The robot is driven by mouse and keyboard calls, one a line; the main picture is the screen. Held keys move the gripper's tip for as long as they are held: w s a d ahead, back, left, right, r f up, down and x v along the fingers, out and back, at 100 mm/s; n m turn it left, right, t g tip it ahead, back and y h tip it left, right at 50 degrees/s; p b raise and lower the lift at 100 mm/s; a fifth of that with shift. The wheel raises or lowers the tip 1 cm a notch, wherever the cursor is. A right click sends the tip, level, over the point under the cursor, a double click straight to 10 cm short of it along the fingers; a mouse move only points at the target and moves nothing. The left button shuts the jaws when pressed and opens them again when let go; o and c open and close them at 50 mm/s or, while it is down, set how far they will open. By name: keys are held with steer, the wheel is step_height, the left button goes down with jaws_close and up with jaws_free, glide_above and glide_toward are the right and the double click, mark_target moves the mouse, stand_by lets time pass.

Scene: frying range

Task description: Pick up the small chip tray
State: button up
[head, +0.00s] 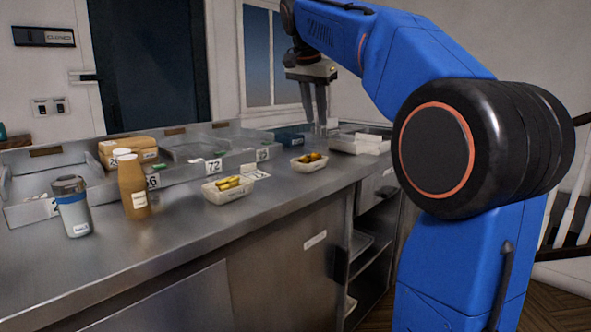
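Two pale trays of yellow chips stand on the steel counter. The nearer chip tray (229,195) is left of centre in the head view. The other chip tray (309,166) is farther back and to the right, and looks smaller. I cannot tell how much of that is distance. My gripper (317,122) points down at the upper centre, above and a little right of the farther tray in the picture. Its two fingers are apart with nothing visible between them. It touches neither tray.
Numbered bins (200,165) and a cardboard box (126,148) line the back. White containers (360,143) sit at the right end. The counter front (180,240) is clear.

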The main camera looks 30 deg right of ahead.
steer(key=shift+m, duration=0.4)
steer(key=x, duration=0.3)
steer(key=w+x, duration=0.1)
steer(key=x, duration=0.3)
steer(key=w+x, duration=0.1)
steer(key=x, duration=0.3)
steer(key=shift+r, duration=0.25)
steer(key=shift+x, duration=2.7)
steer(key=shift+a+f, duration=0.1)
steer(key=shift+f, duration=0.2)
jaws_close()
